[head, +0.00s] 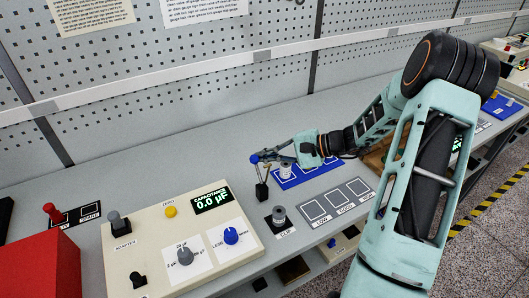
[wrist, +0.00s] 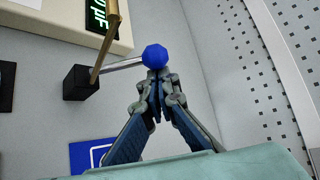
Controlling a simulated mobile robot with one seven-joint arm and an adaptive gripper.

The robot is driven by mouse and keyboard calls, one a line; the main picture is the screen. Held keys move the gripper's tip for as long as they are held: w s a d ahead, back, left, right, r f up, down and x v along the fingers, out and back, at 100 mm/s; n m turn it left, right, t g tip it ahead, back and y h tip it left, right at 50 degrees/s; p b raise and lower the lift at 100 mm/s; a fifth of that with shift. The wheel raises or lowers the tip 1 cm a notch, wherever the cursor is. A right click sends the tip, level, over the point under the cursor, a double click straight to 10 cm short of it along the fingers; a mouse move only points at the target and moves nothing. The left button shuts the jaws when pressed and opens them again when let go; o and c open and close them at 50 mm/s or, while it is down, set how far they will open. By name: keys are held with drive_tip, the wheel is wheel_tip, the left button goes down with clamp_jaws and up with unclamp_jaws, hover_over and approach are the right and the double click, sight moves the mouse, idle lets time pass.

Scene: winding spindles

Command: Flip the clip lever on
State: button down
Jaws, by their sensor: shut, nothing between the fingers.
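The clip lever shows in the wrist view as a silver rod with a faceted blue knob (wrist: 155,56), rising from a black block (wrist: 80,83). A brass-coloured bar (wrist: 106,40) also comes from the block. In the head view the blue knob (head: 254,158) is up and left of the small black block (head: 262,190). My gripper (wrist: 158,88) is shut and empty, its fingertips right by the knob; I cannot tell whether they touch it. In the head view my gripper (head: 268,157) reaches in from the right.
A cream meter box (head: 140,245) with a lit display (head: 212,200) stands left of the block. A grey spool on a black pad (head: 279,222) sits in front, near the "CLIP" label. A blue mat (head: 315,172) lies under my gripper. The perforated wall stands behind.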

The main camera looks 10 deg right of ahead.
sight(258, 159)
drive_tip(key=shift+s+d+r+n+t+y+b, duration=0.15)
drive_tip(key=shift+s+n+t+y+b, duration=0.25)
drive_tip(key=shift+b, duration=1.3)
drive_tip(key=s+n+t+y+b, duration=0.1)
drive_tip(key=b, duration=0.2)
drive_tip(key=s+n+t+y+b, duration=0.1)
drive_tip(key=b, duration=0.3)
drive_tip(key=s+n+y+b, duration=0.1)
drive_tip(key=b, duration=0.3)
drive_tip(key=shift+s+d+r+t, duration=0.1)
drive_tip(key=shift+d+r+t, duration=0.3)
drive_tip(key=shift+s+d+n+t+y+b, duration=0.1)
drive_tip(key=shift+s+d+n+y+b, duration=0.2)
drive_tip(key=shift+s+b, duration=0.5)
drive_tip(key=shift+s+d+n+t+y+b, duration=0.15)
drive_tip(key=shift+s+n+y+b, duration=0.25)
drive_tip(key=shift+s+b, duration=0.4)
drive_tip(key=shift+s+d+n+t+y+b, duration=0.15)
drive_tip(key=shift+s+n+b, duration=0.25)
drive_tip(key=shift+s+b, duration=0.4)
drive_tip(key=shift+s+f, duration=0.15)
drive_tip(key=shift+s, duration=0.05)
drive_tip(key=w+d+r+p, duration=0.1)
drive_tip(key=w+r+p, duration=0.1)
drive_tip(key=w+r, duration=0.1)
drive_tip(key=s+d+f, duration=0.3)
drive_tip(key=d+f, duration=0.2)
drive_tip(key=d, duration=0.3)
drive_tip(key=shift+d+f+b, duration=0.2)
drive_tip(key=shift+b, duration=0.1)
